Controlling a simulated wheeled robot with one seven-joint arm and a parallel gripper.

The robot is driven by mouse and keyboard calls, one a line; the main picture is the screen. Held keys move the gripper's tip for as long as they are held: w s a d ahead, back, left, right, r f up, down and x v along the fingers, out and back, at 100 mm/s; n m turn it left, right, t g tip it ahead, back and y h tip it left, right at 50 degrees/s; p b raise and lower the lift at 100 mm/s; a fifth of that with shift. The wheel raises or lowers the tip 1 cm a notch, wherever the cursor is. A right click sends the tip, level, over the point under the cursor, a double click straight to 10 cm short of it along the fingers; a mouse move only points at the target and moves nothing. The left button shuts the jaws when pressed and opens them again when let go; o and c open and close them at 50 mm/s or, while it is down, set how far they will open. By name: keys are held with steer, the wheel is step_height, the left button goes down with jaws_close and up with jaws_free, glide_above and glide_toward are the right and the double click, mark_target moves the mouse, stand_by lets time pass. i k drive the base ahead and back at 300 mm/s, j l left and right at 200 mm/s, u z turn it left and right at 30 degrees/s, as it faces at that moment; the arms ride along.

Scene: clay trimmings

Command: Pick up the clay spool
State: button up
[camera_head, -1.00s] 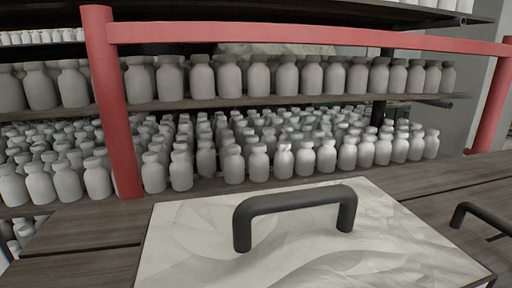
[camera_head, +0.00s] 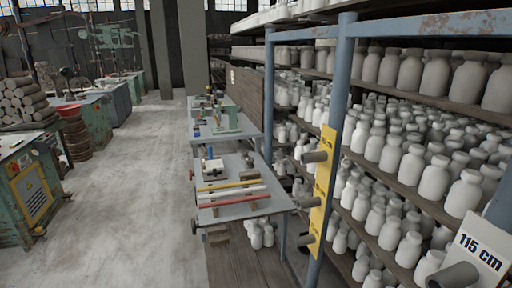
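I cannot tell which thing, if any, is the clay spool. Grey cylinders stick out beside a yellow sign on the blue shelf post, one higher (camera_head: 315,156) and others lower. A pile of brownish cylinders (camera_head: 22,98) lies at the far left. My gripper is not in view.
A blue-framed rack (camera_head: 342,85) full of pale bottles fills the right side. A grey table (camera_head: 232,186) with coloured bars stands beside it. Green machines (camera_head: 30,195) stand at left. The concrete floor (camera_head: 140,190) between is clear.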

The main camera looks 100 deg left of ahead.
mark_target(249, 161)
steer(key=k+j+u, duration=0.15)
steer(key=j+u, duration=0.3)
steer(key=k+j+u, duration=0.1)
steer(key=j+u, duration=0.8)
steer(key=j, duration=0.2)
steer(key=i+j+u, duration=0.15)
steer(key=j+u, duration=0.3)
steer(key=i+j, duration=0.1)
steer(key=j, duration=0.3)
steer(key=i+j, duration=0.1)
steer(key=j, duration=0.25)
steer(key=i+j+u, duration=0.1)
steer(key=j, duration=0.3)
steer(key=i+j, duration=0.1)
steer(key=j, duration=0.3)
steer(key=i+j, duration=0.1)
steer(key=j, duration=0.25)
steer(key=i+j, duration=0.1)
steer(key=j, duration=0.3)
steer(key=i+j+z, duration=0.35)
steer(key=i+j, duration=0.15)
steer(key=j, duration=0.15)
steer(key=i+j+z, duration=0.2)
steer(key=j, duration=0.2)
steer(key=l, duration=0.2)
steer(key=k+u, duration=0.05)
